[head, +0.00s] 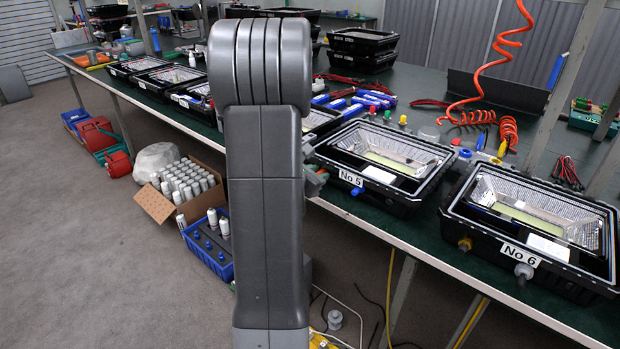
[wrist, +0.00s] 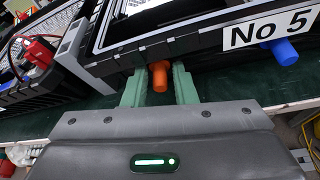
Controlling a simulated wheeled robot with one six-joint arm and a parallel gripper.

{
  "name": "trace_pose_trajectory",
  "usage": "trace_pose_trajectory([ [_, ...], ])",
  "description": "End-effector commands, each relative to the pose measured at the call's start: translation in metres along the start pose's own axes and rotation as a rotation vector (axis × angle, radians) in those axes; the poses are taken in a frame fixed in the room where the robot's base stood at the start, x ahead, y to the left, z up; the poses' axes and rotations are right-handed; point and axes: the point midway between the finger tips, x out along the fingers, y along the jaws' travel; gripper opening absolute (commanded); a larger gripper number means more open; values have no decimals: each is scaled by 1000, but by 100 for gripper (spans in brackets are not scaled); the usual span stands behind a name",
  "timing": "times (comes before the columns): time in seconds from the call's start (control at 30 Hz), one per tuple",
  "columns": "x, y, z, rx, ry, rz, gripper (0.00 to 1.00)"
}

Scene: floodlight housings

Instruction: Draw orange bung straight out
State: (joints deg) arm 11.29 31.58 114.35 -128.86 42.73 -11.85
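The orange bung (wrist: 160,77) sticks out of the front wall of the black floodlight housing marked No 5 (wrist: 115,62), left of its label. My gripper (wrist: 160,76) has its two green fingers on either side of the bung, with a narrow gap showing at each side. It looks open, around the bung but not closed on it.
A blue bung (wrist: 285,52) sits right of the orange one, under the No 5 label. The No 6 housing (head: 470,232) stands to the right on the green table (head: 450,262). Another housing with a red clip (wrist: 38,52) is close on the left.

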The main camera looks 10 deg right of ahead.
Motion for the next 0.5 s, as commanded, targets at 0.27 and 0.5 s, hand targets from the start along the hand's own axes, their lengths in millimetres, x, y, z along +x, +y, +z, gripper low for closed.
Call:
trace_pose_trajectory([
  [0.27, 0, 0, 0, 0, 0, 0, 17],
  [0.5, 0, 0, 0, 0, 0, 0, 0],
])
